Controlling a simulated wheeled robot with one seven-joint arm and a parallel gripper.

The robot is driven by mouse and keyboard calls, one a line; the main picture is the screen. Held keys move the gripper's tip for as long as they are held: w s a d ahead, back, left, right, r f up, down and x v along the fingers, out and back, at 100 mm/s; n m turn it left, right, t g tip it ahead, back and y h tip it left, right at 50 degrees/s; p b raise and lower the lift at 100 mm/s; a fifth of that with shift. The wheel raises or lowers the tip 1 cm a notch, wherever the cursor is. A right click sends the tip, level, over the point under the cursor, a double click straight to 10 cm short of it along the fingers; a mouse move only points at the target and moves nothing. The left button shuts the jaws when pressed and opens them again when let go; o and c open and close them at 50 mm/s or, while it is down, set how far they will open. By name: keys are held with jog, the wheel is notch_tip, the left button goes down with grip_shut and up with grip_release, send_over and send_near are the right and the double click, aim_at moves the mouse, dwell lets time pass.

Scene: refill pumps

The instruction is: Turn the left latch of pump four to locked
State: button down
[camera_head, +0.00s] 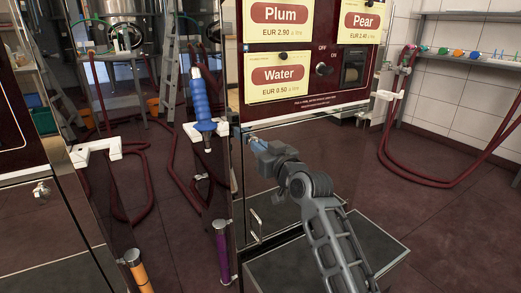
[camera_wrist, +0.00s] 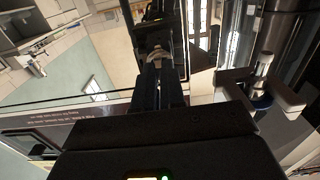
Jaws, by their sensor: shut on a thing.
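The pump with the Plum, Pear and Water signs (camera_head: 290,112) stands in the middle of the head view; no pump number is readable. My gripper (camera_head: 256,146) is at the left of its front, just below the dark red sign panel. In the wrist view my gripper (camera_wrist: 157,62) shows as dark fingers close together, with a small pale piece between their tips. My gripper is shut on what seems to be the left latch. The fingers hide most of the latch, so its turn position cannot be told.
A blue nozzle (camera_head: 201,98) hangs in a white holder (camera_head: 200,130) close to the left of my gripper. Another machine with a silver latch (camera_head: 41,189) stands at the left. A grey-topped step (camera_head: 325,255) juts out below the pump. Red hoses (camera_head: 430,180) hang at the right.

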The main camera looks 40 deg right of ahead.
jog(key=shift+f, duration=0.1)
jog(key=c, duration=1.2)
grip_release()
jog(key=shift+p+v, duration=0.7)
jog(key=shift+v, duration=3.2)
